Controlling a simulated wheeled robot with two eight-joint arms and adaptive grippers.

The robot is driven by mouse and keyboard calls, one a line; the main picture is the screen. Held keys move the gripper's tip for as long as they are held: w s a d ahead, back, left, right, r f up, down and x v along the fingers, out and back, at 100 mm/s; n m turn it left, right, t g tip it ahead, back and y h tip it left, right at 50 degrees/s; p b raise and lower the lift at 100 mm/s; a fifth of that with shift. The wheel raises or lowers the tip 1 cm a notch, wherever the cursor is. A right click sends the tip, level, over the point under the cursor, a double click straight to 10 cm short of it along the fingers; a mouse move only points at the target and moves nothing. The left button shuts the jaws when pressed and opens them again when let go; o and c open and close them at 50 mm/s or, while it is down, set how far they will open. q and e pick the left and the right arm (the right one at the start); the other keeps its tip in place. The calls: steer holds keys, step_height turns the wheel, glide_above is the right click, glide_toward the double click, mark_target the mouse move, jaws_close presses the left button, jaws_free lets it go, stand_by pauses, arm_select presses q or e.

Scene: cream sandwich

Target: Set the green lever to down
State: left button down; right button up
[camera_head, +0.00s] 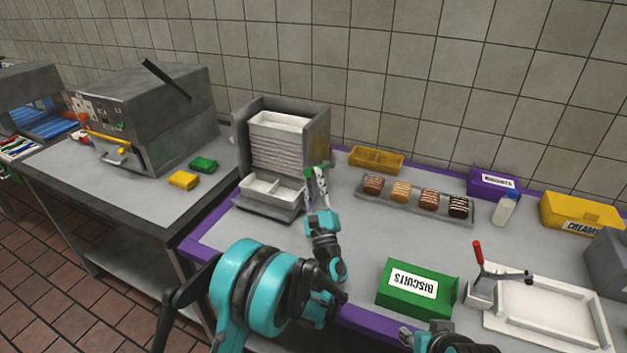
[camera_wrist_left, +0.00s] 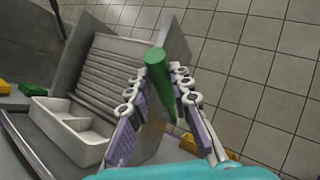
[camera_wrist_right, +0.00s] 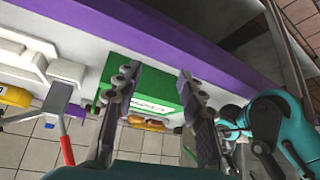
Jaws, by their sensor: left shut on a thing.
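The green lever (camera_wrist_left: 160,78) is a dark green cylinder that stands between my left gripper's fingers in the left wrist view. In the head view only a small bit of green shows at my left gripper (camera_head: 317,180), beside the right side of the grey tray dispenser (camera_head: 317,132). My left gripper is shut on the lever, its fingers on either side of the handle. The lever's base and pivot are hidden. My right gripper (camera_wrist_right: 155,95) is open and empty, with its fingers wide apart, near the green biscuits box (camera_head: 418,290).
The dispenser holds stacked white trays, with a divided tray (camera_head: 272,190) at its foot. A rack of cakes (camera_head: 415,202) and a yellow box (camera_head: 376,159) stand to its right. A red-handled press (camera_head: 481,285) and white tray (camera_head: 545,312) stand front right.

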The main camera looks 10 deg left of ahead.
steer(key=c, duration=0.5)
steer(key=shift+w+a+r, duration=0.2)
steer(key=shift+w, duration=0.05)
jaws_close()
steer(key=w+a+r+y, duration=0.1)
steer(key=w+a+r, duration=0.1)
steer(key=w, duration=0.1)
steer(key=w+a+r+n+y, duration=0.1)
steer(key=w+a+r+y, duration=0.1)
steer(key=w, duration=0.1)
steer(key=w+a+r+g+y, duration=0.1)
steer(key=w+a+r, duration=0.1)
steer(key=w, duration=0.2)
steer(key=shift+a+r+n, duration=0.35)
steer(key=shift+r+n, duration=0.05)
steer(key=w+a+r+n+y, duration=0.2)
steer(key=w+r+n+y, duration=0.15)
steer(key=w, duration=0.55)
steer(key=w+a+r+n+g+y, duration=0.15)
steer(key=w+r+y, duration=0.3)
steer(key=w, duration=0.45)
steer(key=w+a+r+n+y, duration=0.1)
steer(key=w+r+n+y, duration=0.3)
steer(key=w, duration=0.5)
steer(key=w+a+f+m, duration=0.1)
steer(key=a+f, duration=0.4)
steer(key=a, duration=0.6)
steer(key=shift+w+y, duration=0.15)
steer(key=shift+y, duration=0.15)
